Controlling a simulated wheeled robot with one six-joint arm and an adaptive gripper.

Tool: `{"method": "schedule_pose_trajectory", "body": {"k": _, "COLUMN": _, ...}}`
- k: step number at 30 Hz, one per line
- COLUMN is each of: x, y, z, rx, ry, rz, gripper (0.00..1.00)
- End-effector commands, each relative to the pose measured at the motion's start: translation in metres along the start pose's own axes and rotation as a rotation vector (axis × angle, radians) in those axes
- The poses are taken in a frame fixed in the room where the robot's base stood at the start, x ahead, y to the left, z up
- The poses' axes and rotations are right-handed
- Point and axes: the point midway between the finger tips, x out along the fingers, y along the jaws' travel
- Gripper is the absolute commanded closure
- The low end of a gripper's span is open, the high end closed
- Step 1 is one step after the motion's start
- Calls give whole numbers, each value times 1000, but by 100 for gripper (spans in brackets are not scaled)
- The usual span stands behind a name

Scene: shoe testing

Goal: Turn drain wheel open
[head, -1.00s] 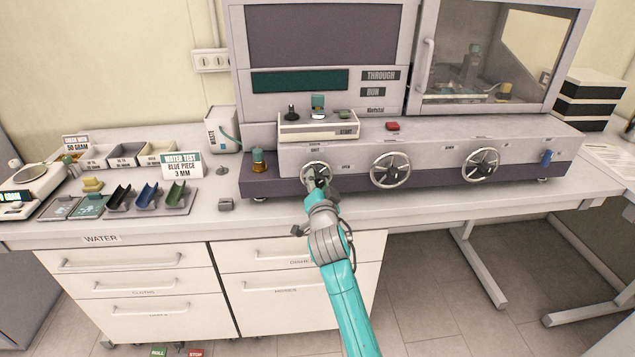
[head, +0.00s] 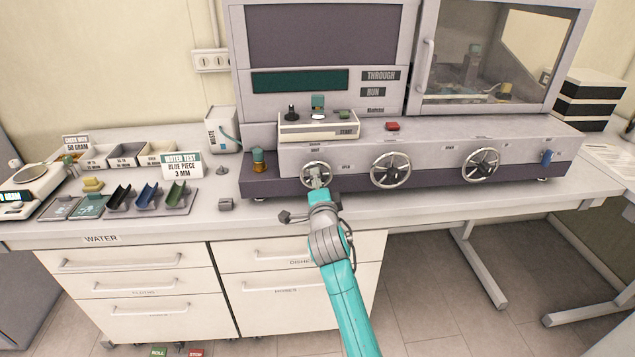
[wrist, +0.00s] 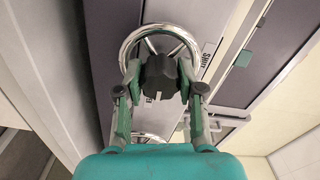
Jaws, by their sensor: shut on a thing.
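The leftmost of three spoked metal wheels (head: 316,161) is on the machine's front panel, with small labels beside it, one reading OPEN in the head view. My gripper (head: 317,181) is at this wheel and covers its middle and lower part. In the wrist view my gripper (wrist: 160,92) has one finger on each side of the wheel's dark hub (wrist: 160,70) and is shut on it. The bright rim (wrist: 124,48) arches behind the hub, and a SHUT label stands at its right. The wheel's lower part is hidden by my gripper.
Two similar wheels, a middle one (head: 390,154) and a right one (head: 480,149), sit along the same panel. A small grey block (head: 226,204) lies on the bench to the left. A brass-and-teal cylinder (head: 259,160) stands at the panel's left end.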

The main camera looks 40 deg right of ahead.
Motion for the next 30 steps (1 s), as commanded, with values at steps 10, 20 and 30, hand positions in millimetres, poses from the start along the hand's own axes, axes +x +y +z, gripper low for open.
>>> {"method": "schedule_pose_trajectory", "body": {"k": 10, "x": 0, "y": 0, "z": 0, "rx": 10, "ry": 1, "rz": -1, "gripper": 97}}
{"method": "schedule_pose_trajectory", "body": {"k": 20, "x": 0, "y": 0, "z": 0, "rx": 9, "ry": 1, "rz": 0, "gripper": 37}}
{"method": "schedule_pose_trajectory", "body": {"k": 30, "x": -11, "y": 1, "z": 1, "rx": 8, "ry": -1, "rz": 0, "gripper": 37}}
